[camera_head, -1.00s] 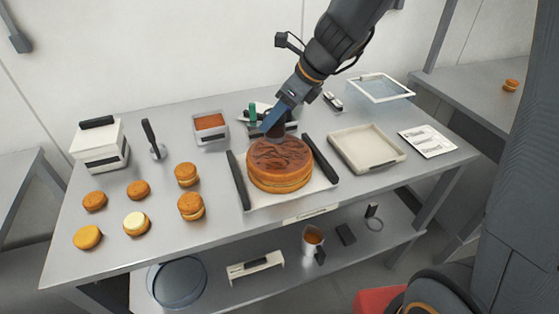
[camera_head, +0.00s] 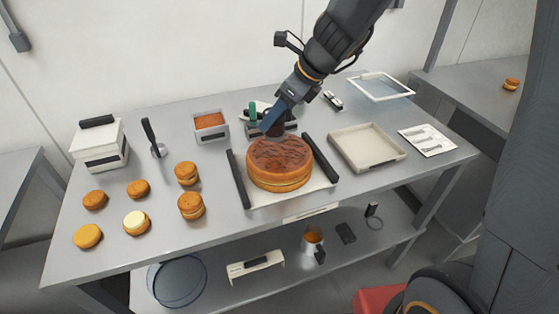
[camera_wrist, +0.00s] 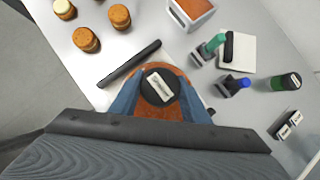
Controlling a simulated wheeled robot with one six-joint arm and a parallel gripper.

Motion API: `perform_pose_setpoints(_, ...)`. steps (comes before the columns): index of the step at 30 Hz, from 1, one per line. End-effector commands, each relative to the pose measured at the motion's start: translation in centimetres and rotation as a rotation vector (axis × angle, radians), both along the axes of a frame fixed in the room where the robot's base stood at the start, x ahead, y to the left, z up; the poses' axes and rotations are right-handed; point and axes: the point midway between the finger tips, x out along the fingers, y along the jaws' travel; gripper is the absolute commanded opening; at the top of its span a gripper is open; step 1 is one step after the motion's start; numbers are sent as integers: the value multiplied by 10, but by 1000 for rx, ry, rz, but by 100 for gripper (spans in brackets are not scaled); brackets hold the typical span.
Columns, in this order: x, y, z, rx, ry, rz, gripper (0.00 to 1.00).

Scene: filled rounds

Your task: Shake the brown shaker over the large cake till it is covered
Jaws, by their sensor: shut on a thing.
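The large cake (camera_head: 279,170) is a round layered cake with a brown, uneven top, lying on a white board with dark side bars on the steel table. My gripper (camera_head: 272,121) is above the back part of the cake. In the wrist view its two blue fingers are shut on a dark round shaker (camera_wrist: 159,88) with a pale label on its end. The shaker hides part of the cake top (camera_wrist: 147,74). Whether powder is falling cannot be seen.
Several small cakes (camera_head: 191,206) stand on the left. A white bin (camera_head: 210,126) with orange-brown contents and green- and blue-topped items (camera_wrist: 235,84) are behind the cake. An empty beige tray (camera_head: 366,148) lies to the right. A lower shelf holds more items.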

Motion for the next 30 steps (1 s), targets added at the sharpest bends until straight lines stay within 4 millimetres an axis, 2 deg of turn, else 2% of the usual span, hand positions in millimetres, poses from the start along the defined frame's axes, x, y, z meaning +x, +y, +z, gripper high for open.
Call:
perform_pose_setpoints(11,0,0,2,0,0,0,17)
perform_pose_setpoints(30,0,0,27,0,0,0,17)
